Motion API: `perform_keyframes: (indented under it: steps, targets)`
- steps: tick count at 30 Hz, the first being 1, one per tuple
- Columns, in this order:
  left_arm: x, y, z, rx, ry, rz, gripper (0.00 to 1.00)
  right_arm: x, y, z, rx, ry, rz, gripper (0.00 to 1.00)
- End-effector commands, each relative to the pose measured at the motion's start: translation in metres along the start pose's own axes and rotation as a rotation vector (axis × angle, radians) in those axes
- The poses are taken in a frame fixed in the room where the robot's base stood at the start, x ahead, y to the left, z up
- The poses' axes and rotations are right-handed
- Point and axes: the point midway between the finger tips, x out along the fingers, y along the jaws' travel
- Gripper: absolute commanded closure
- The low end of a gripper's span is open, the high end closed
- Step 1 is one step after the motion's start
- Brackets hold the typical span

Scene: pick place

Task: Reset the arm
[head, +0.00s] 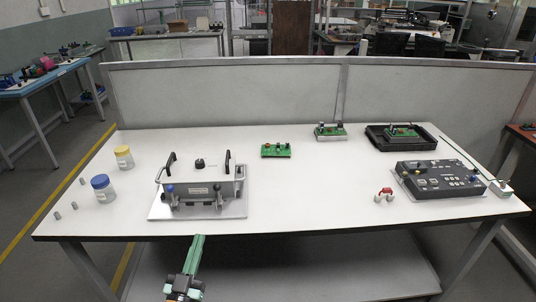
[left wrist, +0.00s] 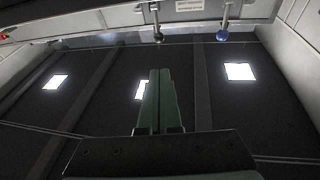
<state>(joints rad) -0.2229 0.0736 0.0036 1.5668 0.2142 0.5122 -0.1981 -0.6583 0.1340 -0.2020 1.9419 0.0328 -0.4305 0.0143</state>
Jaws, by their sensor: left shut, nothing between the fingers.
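My left gripper (head: 200,240) comes up from the bottom of the head view, in front of the table's front edge. Its two green fingers are pressed together with nothing between them. They also show shut in the left wrist view (left wrist: 159,75). The fingertips are near the silver device with black handles (head: 200,192), which stands on a plate at the front left of the table. Part of that device, with a blue knob (left wrist: 222,35), shows at the top of the left wrist view. My right gripper is not in view.
The white table (head: 300,205) holds a yellow-lidded jar (head: 123,158), a blue-lidded jar (head: 103,189), green circuit boards (head: 276,150), a black tray (head: 375,141), a dark control box (head: 440,180) and a small red-topped item (head: 385,194). The table's middle front is clear. A low partition (head: 220,95) stands behind.

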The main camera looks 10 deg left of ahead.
Motion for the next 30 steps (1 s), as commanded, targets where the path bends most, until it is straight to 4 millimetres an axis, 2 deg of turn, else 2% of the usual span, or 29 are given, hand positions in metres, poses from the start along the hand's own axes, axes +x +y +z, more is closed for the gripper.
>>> perform_keyframes:
  steps: [4,7,11,12,15,19,22,30]
  targets:
    - [-0.013,0.012,0.006,-0.009,-0.090,0.044,1.00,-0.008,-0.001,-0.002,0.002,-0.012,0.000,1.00]
    - [-0.040,0.032,0.018,-0.021,-0.257,0.117,1.00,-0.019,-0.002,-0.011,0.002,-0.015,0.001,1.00]
    - [-0.098,0.061,0.035,-0.036,-0.534,0.217,1.00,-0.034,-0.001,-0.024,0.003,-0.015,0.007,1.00]
    - [-0.118,0.068,0.038,-0.039,-0.617,0.241,1.00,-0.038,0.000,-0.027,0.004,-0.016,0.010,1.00]
    - [-0.164,0.081,0.042,-0.042,-0.796,0.287,1.00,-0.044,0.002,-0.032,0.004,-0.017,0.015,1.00]
    - [-0.205,0.089,0.042,-0.040,-0.951,0.317,1.00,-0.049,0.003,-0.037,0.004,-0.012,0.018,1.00]
    - [-0.220,0.091,0.043,-0.038,-1.005,0.325,1.00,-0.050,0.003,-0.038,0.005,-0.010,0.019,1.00]
    - [-0.221,0.091,0.043,-0.038,-1.008,0.325,1.00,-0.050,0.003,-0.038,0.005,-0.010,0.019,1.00]
